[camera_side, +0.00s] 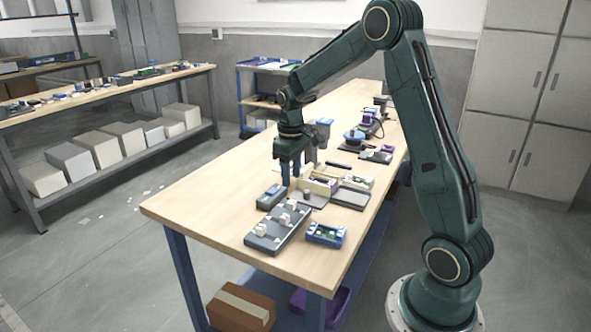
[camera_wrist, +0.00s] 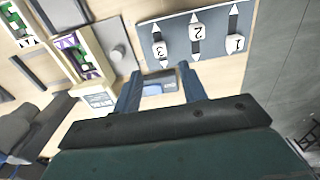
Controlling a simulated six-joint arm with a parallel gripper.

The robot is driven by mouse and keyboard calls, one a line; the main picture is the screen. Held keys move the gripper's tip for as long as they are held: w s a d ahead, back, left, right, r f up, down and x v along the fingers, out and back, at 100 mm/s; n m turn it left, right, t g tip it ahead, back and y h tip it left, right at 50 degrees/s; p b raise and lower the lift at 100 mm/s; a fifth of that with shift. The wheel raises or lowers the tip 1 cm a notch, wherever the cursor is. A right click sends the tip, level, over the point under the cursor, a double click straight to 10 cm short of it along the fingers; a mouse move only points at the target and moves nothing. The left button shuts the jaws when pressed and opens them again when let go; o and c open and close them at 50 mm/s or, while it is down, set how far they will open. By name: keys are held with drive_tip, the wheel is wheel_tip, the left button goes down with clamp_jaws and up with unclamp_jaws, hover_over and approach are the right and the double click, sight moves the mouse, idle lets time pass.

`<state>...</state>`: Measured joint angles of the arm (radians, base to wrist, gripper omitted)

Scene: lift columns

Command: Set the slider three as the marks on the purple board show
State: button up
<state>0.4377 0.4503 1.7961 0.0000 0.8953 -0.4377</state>
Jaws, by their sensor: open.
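A grey slider panel (camera_side: 278,230) lies near the front of the bench, with white slider pieces. The wrist view shows the panel (camera_wrist: 178,24) with white pieces marked 1 (camera_wrist: 235,43), 2 (camera_wrist: 195,31) and 3 (camera_wrist: 160,50), upside down, at differing places along their tracks. My gripper (camera_side: 290,184) is open and empty, above the bench behind the panel. In the wrist view, slider three is just beyond my fingertips (camera_wrist: 163,80). Purple with green and white shows inside a cream-framed tray (camera_wrist: 99,45); I cannot tell whether this is the purple board with the marks.
A grey-blue box (camera_side: 271,197) sits beside the panel, below my gripper. A blue tray (camera_side: 326,235) stands right of the panel. A flat dark tray (camera_side: 350,198) and several parts lie farther back. The bench's front left (camera_side: 195,205) is clear.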

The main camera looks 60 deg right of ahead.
sight(291, 202)
wheel_tip(291, 202, down, 8)
drive_tip(key=shift+f, duration=0.1)
idle(0.4)
drive_tip(key=shift+c, duration=0.2)
clamp_jaws()
